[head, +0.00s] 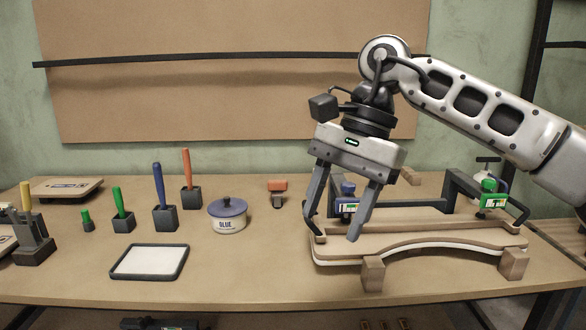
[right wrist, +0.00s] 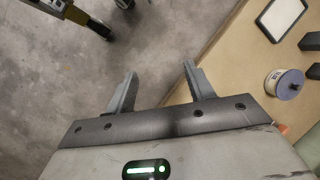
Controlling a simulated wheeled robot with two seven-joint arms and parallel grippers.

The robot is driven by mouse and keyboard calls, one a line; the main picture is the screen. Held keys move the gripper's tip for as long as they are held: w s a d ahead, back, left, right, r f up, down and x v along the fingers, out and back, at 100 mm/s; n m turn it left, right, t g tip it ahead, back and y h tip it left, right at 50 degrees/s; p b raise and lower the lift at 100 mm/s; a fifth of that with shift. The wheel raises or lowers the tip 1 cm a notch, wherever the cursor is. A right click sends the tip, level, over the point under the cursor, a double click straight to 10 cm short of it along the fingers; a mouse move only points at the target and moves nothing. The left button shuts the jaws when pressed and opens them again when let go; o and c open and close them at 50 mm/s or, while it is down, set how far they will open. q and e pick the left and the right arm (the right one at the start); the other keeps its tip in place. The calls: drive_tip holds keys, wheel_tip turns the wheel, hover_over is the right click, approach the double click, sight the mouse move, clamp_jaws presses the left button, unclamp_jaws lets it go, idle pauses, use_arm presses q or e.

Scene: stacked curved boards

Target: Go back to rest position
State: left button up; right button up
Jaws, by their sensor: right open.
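My right gripper (head: 333,218) is raised over the right half of the table with its fingers pointing down. Its two fingers are apart, with nothing between them. In the right wrist view the open fingers (right wrist: 160,78) stand over grey floor, beside the table edge. In the head view the gripper overlaps the left part of the stacked curved boards (head: 430,238). The boards lie on wooden blocks (head: 373,274) and carry a blue-topped clamp (head: 346,200) and a green-topped clamp (head: 491,196). My left gripper is not seen in the head view.
The table (head: 260,280) also holds a blue-lidded pot (head: 228,222), a white tray with a dark rim (head: 180,246), an orange-topped tool (head: 278,190) and several coloured handles in dark blocks (head: 165,218). The table's front middle is clear. A brown board (head: 220,110) hangs behind.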

drive_tip(key=s+a+f+m+g+y, duration=0.1)
drive_tip(key=s+a+f+m+y, duration=0.2)
drive_tip(key=a+m+y, duration=0.5)
drive_tip(key=s+a+f+m+g+y, duration=0.2)
drive_tip(key=s+a+m+y, duration=0.3)
drive_tip(key=y, duration=0.4)
drive_tip(key=w+d+f+n+t+h, duration=0.3)
drive_tip(key=f+n+t, duration=0.35)
drive_tip(key=n, duration=0.55)
drive_tip(key=w+d+f+n+t+h, duration=0.1)
drive_tip(key=d+f+n+t+h, duration=0.35)
drive_tip(key=n+t, duration=0.55)
drive_tip(key=w+d+f+n+t+h, duration=0.2)
drive_tip(key=d+f+n+t, duration=0.3)
drive_tip(key=n, duration=0.9)
drive_tip(key=s+d+f+m+g+h, duration=0.3)
drive_tip(key=s+f+m, duration=0.3)
drive_tip(key=f, duration=0.4)
drive_tip(key=s+d+f+m+g+h, duration=0.3)
drive_tip(key=s+d+f+m+h, duration=0.2)
drive_tip(key=s+f, duration=0.4)
drive_tip(key=shift+d+f+m, duration=0.7)
drive_tip(key=shift+d+m, duration=0.1)
drive_tip(key=shift+m, duration=0.1)
